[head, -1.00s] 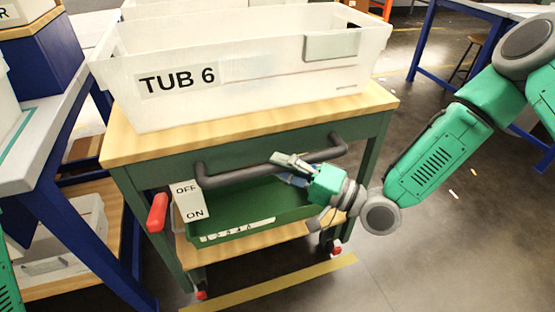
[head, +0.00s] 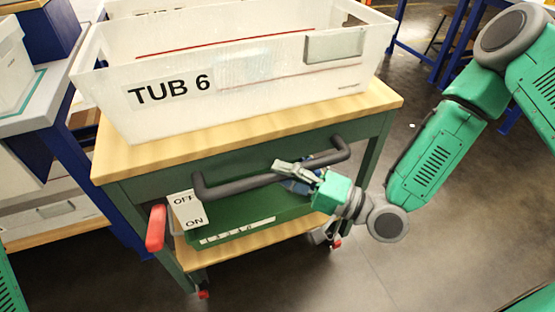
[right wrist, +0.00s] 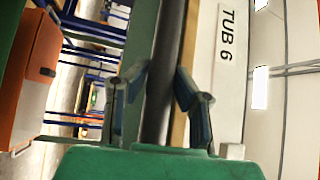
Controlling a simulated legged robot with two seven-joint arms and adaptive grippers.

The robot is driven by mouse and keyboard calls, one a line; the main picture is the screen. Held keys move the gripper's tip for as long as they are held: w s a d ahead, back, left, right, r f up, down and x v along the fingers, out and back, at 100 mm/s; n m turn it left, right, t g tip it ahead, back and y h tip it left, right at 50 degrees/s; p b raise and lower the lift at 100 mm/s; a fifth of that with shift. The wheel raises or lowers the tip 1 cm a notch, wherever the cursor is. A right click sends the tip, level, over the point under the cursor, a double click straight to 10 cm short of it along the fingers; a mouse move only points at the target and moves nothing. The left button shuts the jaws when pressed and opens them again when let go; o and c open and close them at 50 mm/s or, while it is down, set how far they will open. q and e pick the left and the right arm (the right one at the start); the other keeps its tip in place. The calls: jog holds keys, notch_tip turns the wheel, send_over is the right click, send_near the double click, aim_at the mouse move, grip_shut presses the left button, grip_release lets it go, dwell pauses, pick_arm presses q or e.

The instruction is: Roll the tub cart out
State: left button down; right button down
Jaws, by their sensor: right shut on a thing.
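The tub cart has a wooden top (head: 130,168), a green frame and a dark grey push handle (head: 235,187) across its front. A white tub marked TUB 6 (head: 250,92) stands on the top. My right gripper (head: 297,174) is shut on the handle, right of its middle. In the right wrist view the handle (right wrist: 163,75) runs between the fingers of the gripper (right wrist: 160,100). A red lever (head: 156,228) hangs at the cart's front left, beside an OFF/ON plate (head: 187,210); it points down near ON. My left gripper is out of view.
A bench with blue legs (head: 97,195) stands close at the cart's left, with white tubs on and under it. A green bin (head: 250,225) sits on the cart's lower shelf. Bare grey floor (head: 370,280) lies in front and to the right.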

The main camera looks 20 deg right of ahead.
jog(key=shift+s+d+f, duration=0.1)
jog(key=shift+s+f, duration=0.1)
jog(key=shift+s, duration=0.4)
jog(key=shift+s+f, duration=0.15)
jog(key=shift+s, duration=0.4)
jog(key=c, duration=1.4)
grip_release()
jog(key=shift+o, duration=0.2)
jog(key=shift+w+r, duration=0.1)
jog(key=shift+w, duration=0.05)
jog(key=v, duration=1.2)
